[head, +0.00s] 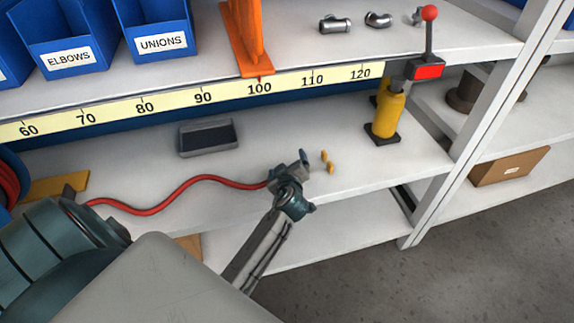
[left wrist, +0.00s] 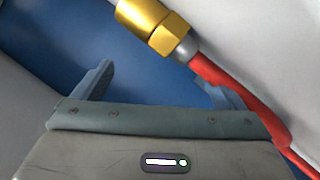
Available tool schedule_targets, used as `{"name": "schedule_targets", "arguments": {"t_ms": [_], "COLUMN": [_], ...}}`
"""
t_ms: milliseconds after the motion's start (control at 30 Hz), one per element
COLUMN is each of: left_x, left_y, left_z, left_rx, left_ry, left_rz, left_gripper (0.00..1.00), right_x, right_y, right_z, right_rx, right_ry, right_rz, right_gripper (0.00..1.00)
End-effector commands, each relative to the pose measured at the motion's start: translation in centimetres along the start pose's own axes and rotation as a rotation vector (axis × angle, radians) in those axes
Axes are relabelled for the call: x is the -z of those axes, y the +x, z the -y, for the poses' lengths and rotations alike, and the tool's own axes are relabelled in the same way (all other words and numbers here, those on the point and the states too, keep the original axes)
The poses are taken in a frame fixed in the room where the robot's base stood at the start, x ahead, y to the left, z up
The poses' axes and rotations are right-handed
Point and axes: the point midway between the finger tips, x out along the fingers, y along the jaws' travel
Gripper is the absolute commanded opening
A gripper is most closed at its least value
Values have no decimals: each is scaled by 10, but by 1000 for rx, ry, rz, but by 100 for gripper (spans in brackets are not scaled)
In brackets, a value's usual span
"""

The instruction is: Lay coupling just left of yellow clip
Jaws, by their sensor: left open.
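My left gripper (head: 287,172) is open over the shelf, at the right end of a red hose (head: 190,183). The hose crosses in front of the right finger there. My right gripper is not in view.
A grey tray (head: 208,149) stands behind the hose. A yellow post (head: 387,113) with a red-knobbed lever stands right of the clip. A ruler strip (head: 180,101) edges the upper shelf, with blue bins (head: 62,52) and an orange bracket (head: 247,40). The shelf around the clip is clear.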

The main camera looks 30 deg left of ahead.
Motion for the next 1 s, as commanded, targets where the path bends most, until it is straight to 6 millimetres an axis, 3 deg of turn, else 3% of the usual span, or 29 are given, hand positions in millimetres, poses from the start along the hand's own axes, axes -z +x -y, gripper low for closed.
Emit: {"name": "schedule_targets", "arguments": {"t_ms": [167, 267, 500, 700, 1000], "left_x": [-3, -2, -2, -1, 0], "left_y": [-37, -61, -103, -117, -118], "left_z": [2, 2, 1, 1, 0], "left_rx": [2, 3, 1, 2, 1], "left_ry": [-7, -6, -5, -2, -1], "left_rz": [4, 3, 3, 0, 0], "left_gripper": [92, 92, 92, 92, 92], "right_x": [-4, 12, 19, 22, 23], "right_y": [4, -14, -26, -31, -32], "right_z": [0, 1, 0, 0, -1], "right_rx": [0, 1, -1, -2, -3], "right_ry": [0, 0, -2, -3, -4], "right_rz": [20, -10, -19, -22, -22], "right_gripper": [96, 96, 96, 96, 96]}}
